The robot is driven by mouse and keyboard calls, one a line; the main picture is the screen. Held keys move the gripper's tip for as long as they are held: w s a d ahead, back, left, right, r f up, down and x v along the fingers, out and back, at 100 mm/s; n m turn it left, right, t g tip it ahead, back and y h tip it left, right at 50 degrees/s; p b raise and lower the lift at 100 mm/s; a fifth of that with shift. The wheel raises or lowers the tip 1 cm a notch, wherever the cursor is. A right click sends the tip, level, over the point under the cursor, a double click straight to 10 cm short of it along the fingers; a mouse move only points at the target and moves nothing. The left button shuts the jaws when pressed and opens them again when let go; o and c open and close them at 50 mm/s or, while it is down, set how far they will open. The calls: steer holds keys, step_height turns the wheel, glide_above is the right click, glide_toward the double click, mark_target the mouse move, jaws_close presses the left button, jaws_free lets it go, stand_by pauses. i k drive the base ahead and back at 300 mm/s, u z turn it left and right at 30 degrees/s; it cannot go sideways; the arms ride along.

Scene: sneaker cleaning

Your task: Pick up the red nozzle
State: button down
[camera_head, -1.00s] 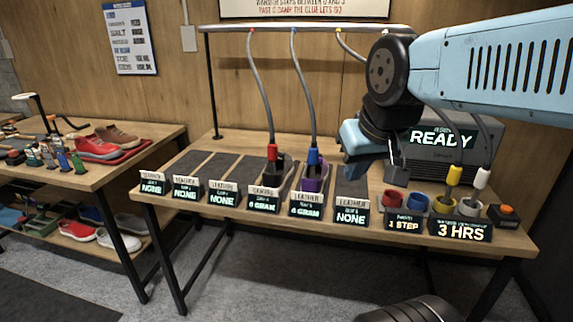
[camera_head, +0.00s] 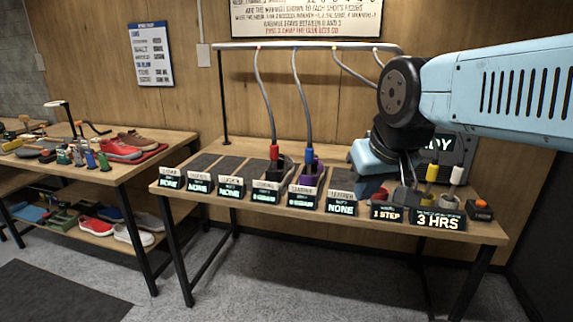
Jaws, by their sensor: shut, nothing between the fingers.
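The red nozzle (camera_head: 274,153) stands upright on the end of a grey hose that hangs from the overhead rail. Its lower end is in or against a dark holder behind a lit label, so its tip is hidden. My gripper (camera_head: 367,187) is right of the red nozzle and well apart from it, over the right part of the table. It is shut and empty, and its fingers show only partly.
A blue nozzle (camera_head: 313,154) stands just right of the red one, by a purple holder (camera_head: 305,170). Lit label stands (camera_head: 342,206) line the table's front edge. Yellow (camera_head: 432,173) and white nozzles (camera_head: 456,176) stand at the right. A side table (camera_head: 130,170) holds shoes.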

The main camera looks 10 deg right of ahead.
mark_target(274, 148)
steer(key=u, duration=0.2)
steer(key=i, duration=0.85)
steer(key=z, duration=0.15)
steer(key=k, duration=1.25)
steer(key=u, duration=0.25)
steer(key=i, duration=0.5)
steer(key=u, duration=0.75)
steer(key=i, duration=0.95)
steer(key=z, duration=0.3)
